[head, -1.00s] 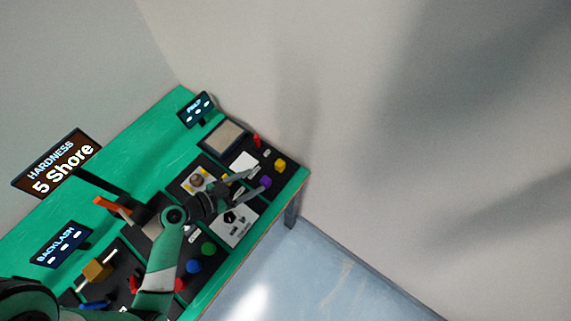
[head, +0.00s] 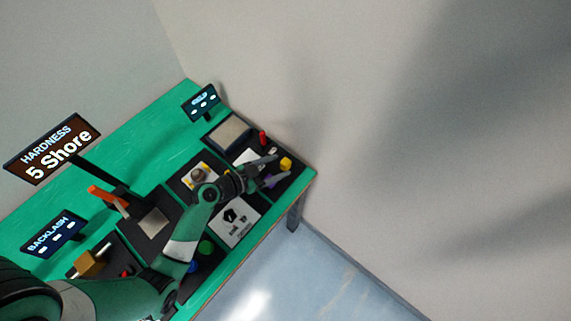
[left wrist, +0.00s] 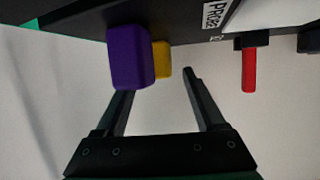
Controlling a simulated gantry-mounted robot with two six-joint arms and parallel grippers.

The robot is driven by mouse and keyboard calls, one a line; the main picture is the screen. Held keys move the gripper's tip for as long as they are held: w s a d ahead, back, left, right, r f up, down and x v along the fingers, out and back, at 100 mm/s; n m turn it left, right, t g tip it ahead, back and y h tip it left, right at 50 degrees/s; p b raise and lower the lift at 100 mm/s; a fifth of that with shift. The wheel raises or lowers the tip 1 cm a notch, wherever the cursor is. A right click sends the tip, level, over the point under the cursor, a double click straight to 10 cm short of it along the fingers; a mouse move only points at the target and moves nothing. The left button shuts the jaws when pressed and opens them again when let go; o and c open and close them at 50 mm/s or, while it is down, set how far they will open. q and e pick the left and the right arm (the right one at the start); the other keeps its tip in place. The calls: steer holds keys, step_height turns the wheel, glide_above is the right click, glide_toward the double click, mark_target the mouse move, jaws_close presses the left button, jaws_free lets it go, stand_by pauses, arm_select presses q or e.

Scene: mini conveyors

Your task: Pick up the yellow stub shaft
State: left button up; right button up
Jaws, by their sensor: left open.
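The yellow stub shaft (head: 286,163) stands on the dark mat near the right end of the green table. In the left wrist view the yellow stub shaft (left wrist: 162,60) is partly hidden behind a purple block (left wrist: 130,57). My left gripper (head: 280,167) is open and empty, its fingers pointing toward the yellow piece. In the left wrist view my left gripper (left wrist: 159,82) has its fingertips apart, with the yellow piece appearing between and beyond them. The purple block is close to one finger; I cannot tell if they touch. My right gripper is not in view.
A red peg (left wrist: 249,70) sits to the right of the yellow piece in the left wrist view. A grey-topped tray (head: 228,134) and a small display (head: 201,102) lie farther back. A white card (head: 238,222) lies on the nearer mat. The table's right edge is close.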

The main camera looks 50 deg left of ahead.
arm_select(q)
steer(key=x, duration=0.2)
steer(key=shift+w, duration=0.35)
jaws_close()
